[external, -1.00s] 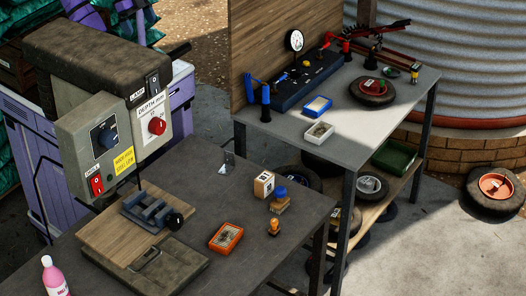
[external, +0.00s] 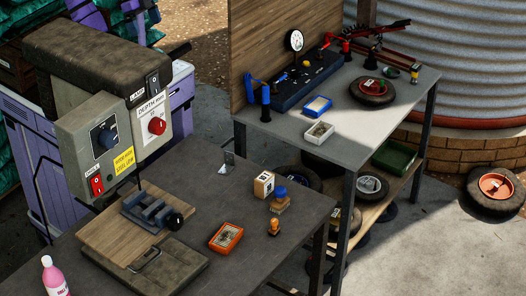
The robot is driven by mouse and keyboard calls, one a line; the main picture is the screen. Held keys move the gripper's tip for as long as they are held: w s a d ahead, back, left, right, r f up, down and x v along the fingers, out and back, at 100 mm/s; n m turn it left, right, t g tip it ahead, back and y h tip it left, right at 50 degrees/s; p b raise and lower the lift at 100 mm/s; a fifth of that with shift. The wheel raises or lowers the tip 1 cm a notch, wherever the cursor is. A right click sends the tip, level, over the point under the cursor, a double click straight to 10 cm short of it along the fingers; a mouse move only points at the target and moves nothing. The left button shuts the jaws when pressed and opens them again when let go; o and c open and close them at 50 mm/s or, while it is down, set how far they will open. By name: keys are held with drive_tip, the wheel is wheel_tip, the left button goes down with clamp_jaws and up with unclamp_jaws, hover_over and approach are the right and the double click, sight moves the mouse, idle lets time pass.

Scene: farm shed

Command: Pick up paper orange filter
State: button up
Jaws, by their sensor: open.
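The orange filter (external: 226,237) is a small rectangular piece with an orange frame and a brownish, patterned middle. It lies flat on the dark near table (external: 190,190), towards its front right. Nothing touches or covers it. My gripper cannot be made out in the external view, so its place relative to the filter is not shown.
Near the filter stand an orange-topped stamp (external: 273,227), a blue-topped stamp (external: 280,200) and a small box (external: 263,184). A drill press (external: 105,125) with a vise (external: 152,212) occupies the left. Blue (external: 318,106) and white (external: 319,132) trays lie on the back bench.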

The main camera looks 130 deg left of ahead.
drive_tip(key=w+d+n+g, duration=0.1)
drive_tip(key=w+n, duration=0.2)
drive_tip(key=w, duration=0.7)
drive_tip(key=n+g, duration=0.4)
drive_tip(key=n, duration=1.2)
hover_over(226, 236)
drive_tip(key=f, duration=4.9)
drive_tip(key=shift+a+f, duration=0.2)
drive_tip(key=shift+f, duration=0.05)
drive_tip(key=shift+d+f, duration=0.1)
drive_tip(key=shift+f, duration=3.95)
drive_tip(key=c, duration=1)
drive_tip(key=shift+c, duration=0.2)
drive_tip(key=shift+r, duration=0.1)
